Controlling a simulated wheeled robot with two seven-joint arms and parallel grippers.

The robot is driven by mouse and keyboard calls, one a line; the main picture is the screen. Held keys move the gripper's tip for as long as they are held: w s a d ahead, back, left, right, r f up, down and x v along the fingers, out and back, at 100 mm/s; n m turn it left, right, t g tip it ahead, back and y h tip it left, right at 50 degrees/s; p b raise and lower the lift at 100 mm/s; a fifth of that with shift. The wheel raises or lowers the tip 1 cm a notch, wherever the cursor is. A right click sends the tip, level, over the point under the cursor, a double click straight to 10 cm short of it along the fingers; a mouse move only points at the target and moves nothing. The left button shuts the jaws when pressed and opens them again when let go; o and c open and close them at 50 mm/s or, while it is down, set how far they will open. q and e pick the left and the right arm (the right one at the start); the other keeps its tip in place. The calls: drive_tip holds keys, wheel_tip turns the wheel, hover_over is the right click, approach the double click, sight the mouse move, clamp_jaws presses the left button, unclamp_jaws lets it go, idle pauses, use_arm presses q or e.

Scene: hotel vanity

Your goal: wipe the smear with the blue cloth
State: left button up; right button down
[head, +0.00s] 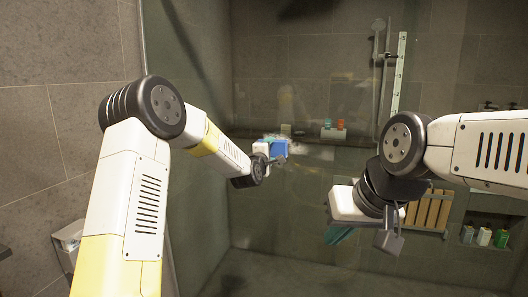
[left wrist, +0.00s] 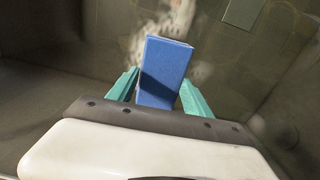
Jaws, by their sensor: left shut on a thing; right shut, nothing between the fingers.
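The blue cloth (head: 279,147) is a folded, block-shaped piece held up at the glass in the middle of the head view. My left gripper (head: 275,155) is shut on it; in the left wrist view the cloth (left wrist: 164,70) stands between the two teal fingers (left wrist: 160,95). The smear (head: 298,143) is a pale whitish patch around and right of the cloth. It also shows as whitish streaks (left wrist: 178,18) behind the cloth's far end; the cloth hides part of it. I cannot tell whether cloth and glass touch. My right gripper (head: 338,235) is shut and empty, lower right.
The glass panel (head: 270,220) spans the middle of the head view. Behind it are a shower rail (head: 376,75), a shelf with small bottles (head: 333,131), a slatted wooden seat (head: 428,210) and a niche with bottles (head: 485,236). A small rack (head: 70,236) stands at lower left.

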sight(280, 150)
use_arm(q)
drive_tip(key=shift+s+d, duration=0.3)
drive_tip(key=shift+d, duration=0.5)
drive_tip(key=shift+s+d, duration=0.3)
drive_tip(key=shift+d, duration=0.5)
drive_tip(key=shift+s+d, duration=0.5)
drive_tip(key=shift+d, duration=1.1)
drive_tip(key=shift+s+d, duration=0.45)
drive_tip(key=shift+d, duration=1.15)
drive_tip(key=shift+s+d, duration=0.5)
drive_tip(key=shift+d, duration=1.25)
drive_tip(key=shift+r, duration=1.15)
drive_tip(key=shift+w+a, duration=0.2)
drive_tip(key=shift+a, duration=0.7)
drive_tip(key=shift+w+a, duration=0.2)
drive_tip(key=shift+a, duration=0.65)
drive_tip(key=w+a, duration=0.2)
drive_tip(key=a, duration=0.4)
drive_tip(key=w+a, duration=0.2)
drive_tip(key=a, duration=0.5)
drive_tip(key=shift+w, duration=0.3)
drive_tip(key=shift+a, duration=0.1)
